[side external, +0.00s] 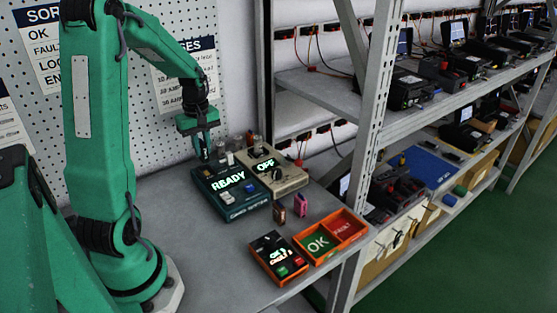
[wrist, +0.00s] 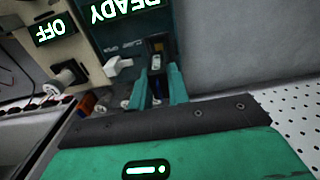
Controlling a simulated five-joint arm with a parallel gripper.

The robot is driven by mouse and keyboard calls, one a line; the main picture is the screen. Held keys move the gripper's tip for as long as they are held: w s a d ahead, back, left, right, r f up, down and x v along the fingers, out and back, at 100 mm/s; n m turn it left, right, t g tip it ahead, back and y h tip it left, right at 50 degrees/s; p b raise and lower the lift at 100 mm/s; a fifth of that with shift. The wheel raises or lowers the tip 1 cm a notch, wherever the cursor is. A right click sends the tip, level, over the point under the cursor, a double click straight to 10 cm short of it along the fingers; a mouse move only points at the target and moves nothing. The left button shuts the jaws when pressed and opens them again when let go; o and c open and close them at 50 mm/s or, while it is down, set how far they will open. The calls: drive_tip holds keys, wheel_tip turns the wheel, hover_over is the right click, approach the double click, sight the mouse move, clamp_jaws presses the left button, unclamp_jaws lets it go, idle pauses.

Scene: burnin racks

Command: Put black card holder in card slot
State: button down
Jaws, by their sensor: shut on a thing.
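A black card holder (wrist: 156,63) with a pale mark stands between the fingers of my gripper (wrist: 157,92) in the wrist view. The gripper is shut on it. In the side view my gripper (side external: 204,157) is low at the back left of the dark teal READY box (side external: 232,205), and the holder is not clearly visible there. The READY box also shows in the wrist view (wrist: 112,43), right around the holder. The card slot is hidden by the holder and fingers; I cannot tell whether the holder is in it.
A beige box (side external: 283,178) reading OFF, with a knob, stands right of the READY box. A brown block (side external: 279,216) and a pink block (side external: 300,204) stand in front. A shelf post (side external: 372,150) rises right.

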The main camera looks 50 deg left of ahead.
sight(204, 158)
drive_tip(key=shift+f, duration=1.15)
drive_tip(key=shift+f, duration=1.2)
idle(3.2)
drive_tip(key=c, duration=0.9)
unclamp_jaws()
drive_tip(key=shift+o, duration=0.2)
drive_tip(key=shift+r, duration=0.15)
drive_tip(key=shift+r, duration=3.35)
